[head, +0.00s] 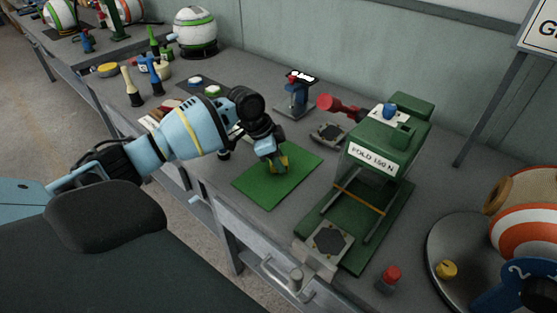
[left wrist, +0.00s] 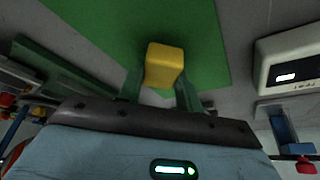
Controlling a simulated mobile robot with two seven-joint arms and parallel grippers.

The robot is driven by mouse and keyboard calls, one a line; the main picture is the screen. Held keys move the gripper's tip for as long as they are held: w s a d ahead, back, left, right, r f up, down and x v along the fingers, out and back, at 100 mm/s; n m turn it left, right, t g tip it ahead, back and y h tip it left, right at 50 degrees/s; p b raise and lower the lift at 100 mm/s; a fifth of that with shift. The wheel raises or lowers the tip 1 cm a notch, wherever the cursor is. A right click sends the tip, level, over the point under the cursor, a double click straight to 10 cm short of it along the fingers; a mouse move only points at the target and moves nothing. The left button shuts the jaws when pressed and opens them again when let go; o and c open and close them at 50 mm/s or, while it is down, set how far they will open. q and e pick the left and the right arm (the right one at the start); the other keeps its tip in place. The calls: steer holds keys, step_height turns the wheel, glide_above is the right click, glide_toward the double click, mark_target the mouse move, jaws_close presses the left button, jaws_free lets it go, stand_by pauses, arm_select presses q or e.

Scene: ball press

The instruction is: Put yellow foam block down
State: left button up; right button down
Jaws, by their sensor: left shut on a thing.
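The yellow foam block (left wrist: 165,64) is between the two green fingers of my left gripper (left wrist: 161,88) in the left wrist view. My left gripper is shut on it. The mat also fills the upper middle of the left wrist view (left wrist: 110,25). My right gripper is not in view.
A red-topped button (head: 390,276) and round turntable (head: 450,245) are at right.

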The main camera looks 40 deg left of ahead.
arm_select(q)
steer(key=shift+f, duration=0.3)
steer(key=shift+f, duration=0.15)
steer(key=o, duration=1)
steer(key=p+v, duration=0.1)
steer(key=v, duration=1.1)
